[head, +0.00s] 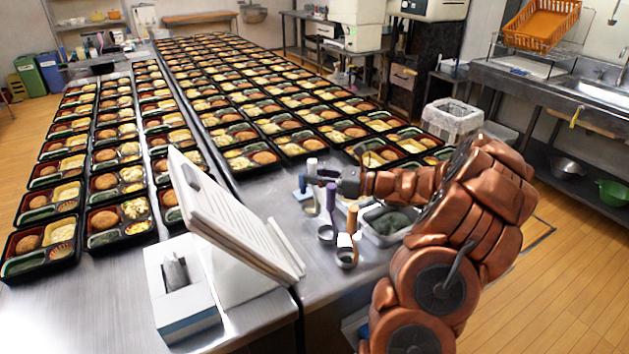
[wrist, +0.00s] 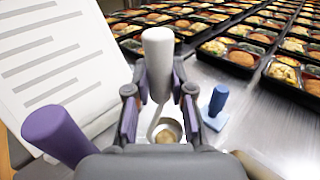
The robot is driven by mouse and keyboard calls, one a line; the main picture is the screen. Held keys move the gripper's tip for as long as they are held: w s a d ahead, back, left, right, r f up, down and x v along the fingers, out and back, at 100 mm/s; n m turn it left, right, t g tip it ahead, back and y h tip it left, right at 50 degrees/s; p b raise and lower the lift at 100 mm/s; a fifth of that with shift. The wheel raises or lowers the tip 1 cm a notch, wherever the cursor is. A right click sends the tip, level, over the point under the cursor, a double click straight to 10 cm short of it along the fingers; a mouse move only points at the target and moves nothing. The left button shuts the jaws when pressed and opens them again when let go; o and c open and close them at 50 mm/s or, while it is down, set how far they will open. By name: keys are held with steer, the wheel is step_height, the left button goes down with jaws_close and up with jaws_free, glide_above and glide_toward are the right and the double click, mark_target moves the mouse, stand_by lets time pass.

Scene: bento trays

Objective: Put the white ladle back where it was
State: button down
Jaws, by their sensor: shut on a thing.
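The white ladle (wrist: 158,62) stands upright between the fingers of my gripper (wrist: 159,100), which is shut on its handle in the wrist view. Its metal bowl (wrist: 168,132) shows below, near the steel table; whether it touches the surface I cannot tell. In the head view my gripper (head: 322,174) is over the table, with the pale top of the handle (head: 311,163) showing above it. A purple-handled ladle (head: 330,197) stands just in front; its handle (wrist: 58,134) is at the left in the wrist view. A blue-handled tool (wrist: 218,101) stands to the right.
A grey container (head: 372,236) with dark green food sits right of the ladles. Another ladle (head: 352,220) stands nearer. A white menu stand (head: 225,215) is on the left. Rows of filled bento trays (head: 240,160) cover the table behind.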

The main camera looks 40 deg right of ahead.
steer(key=shift+f, duration=0.95)
steer(key=c, duration=1)
jaws_free()
steer(key=shift+s+d, duration=0.1)
steer(key=shift+s, duration=0.05)
steer(key=shift+b+v, duration=0.85)
steer(key=shift+v, duration=4.95)
